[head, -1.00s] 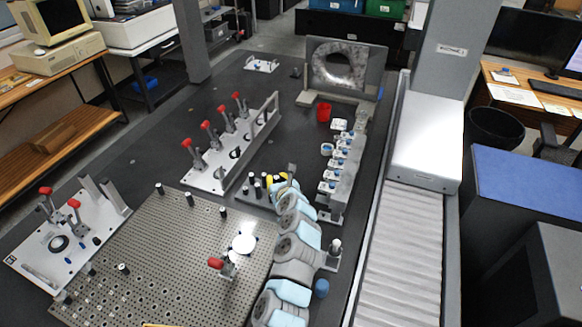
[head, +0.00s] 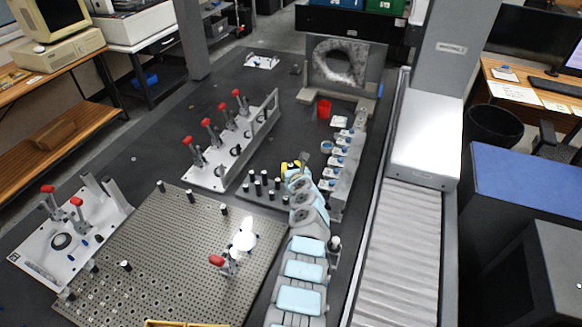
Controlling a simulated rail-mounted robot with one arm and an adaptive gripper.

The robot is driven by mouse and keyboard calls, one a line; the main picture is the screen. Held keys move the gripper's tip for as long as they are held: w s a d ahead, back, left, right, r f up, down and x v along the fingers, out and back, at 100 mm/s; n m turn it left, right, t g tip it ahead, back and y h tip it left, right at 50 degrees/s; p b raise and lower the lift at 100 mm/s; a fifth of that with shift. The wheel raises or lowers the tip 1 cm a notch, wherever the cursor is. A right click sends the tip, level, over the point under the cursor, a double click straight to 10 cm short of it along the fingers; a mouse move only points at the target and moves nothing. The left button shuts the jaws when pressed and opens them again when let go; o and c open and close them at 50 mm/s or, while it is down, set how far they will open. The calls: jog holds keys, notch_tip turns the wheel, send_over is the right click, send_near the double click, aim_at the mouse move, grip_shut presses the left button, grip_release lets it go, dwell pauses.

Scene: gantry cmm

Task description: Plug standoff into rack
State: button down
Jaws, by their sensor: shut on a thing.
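The rack (head: 246,200) is a dark low plate on the table, just beyond the perforated plate. Several small dark standoffs with pale tops (head: 264,180) stand upright in it. My gripper (head: 291,167) is at the far end of my arm, by the rack's right end, with a yellow patch showing there. It is shut on a standoff, but my arm's wrist hides most of the fingers and the held piece. I cannot tell how far the held standoff is from the rack or whether it touches.
A perforated plate (head: 170,250) with a red-handled clamp (head: 217,261) lies in front. A white fixture with red clamps (head: 215,170) stands left of the rack, and a grey block row (head: 345,170) stands right. A red cup (head: 324,109) is behind. The dark table is clear at the far left.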

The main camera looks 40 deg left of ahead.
jog(key=shift+f+b, duration=3.25)
jog(key=shift+b, duration=0.25)
jog(key=shift+r, duration=0.1)
jog(key=shift+d+p, duration=0.15)
jog(key=shift+p, duration=0.6)
jog(key=shift+s+f+b, duration=0.1)
jog(key=shift+f+b, duration=0.75)
jog(key=shift+f, duration=0.1)
jog(key=c, duration=1)
grip_release()
jog(key=shift+c, duration=0.2)
